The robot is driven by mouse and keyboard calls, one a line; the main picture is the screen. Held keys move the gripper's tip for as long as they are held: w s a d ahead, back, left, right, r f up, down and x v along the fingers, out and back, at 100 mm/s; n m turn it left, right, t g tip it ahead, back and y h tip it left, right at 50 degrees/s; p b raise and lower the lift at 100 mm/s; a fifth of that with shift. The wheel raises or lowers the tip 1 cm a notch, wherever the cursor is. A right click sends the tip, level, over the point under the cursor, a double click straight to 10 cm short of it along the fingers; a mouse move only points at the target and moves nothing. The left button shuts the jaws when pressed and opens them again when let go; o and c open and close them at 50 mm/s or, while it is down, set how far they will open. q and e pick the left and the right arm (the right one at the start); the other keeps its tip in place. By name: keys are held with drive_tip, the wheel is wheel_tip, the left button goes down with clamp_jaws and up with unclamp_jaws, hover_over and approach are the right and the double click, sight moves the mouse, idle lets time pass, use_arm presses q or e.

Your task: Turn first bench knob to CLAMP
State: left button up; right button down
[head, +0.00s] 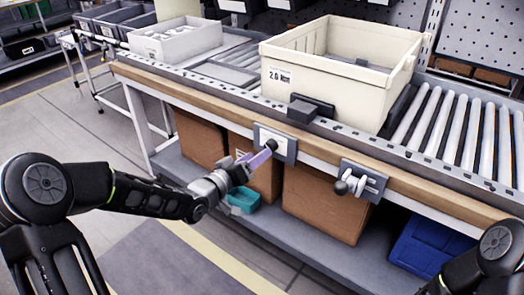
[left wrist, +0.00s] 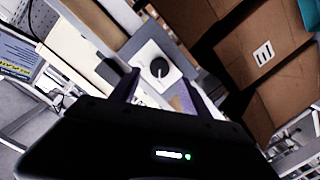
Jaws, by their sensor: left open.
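The first bench knob (head: 271,144) is a small black knob on a white plate (head: 262,134) on the bench's front rail. In the left wrist view the round black knob (left wrist: 159,68) sits on its white square plate, framed between two purple fingers. My left gripper (head: 260,160) is open, its fingertips close to the knob from the front left. I cannot tell whether they touch it. Any marking such as CLAMP is too small to read. A second control (head: 357,183), with a lever and a black ball, is further right. My right gripper is out of view.
A cream crate (head: 330,75) stands on the bench above the knobs, near a roller track (head: 450,130). Cardboard boxes (head: 320,205), a teal bin (head: 243,200) and a blue bin (head: 425,248) sit on the lower shelf. Open floor lies in front.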

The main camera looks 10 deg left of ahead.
use_arm(q)
drive_tip(key=v, duration=0.3)
drive_tip(key=shift+s, duration=0.2)
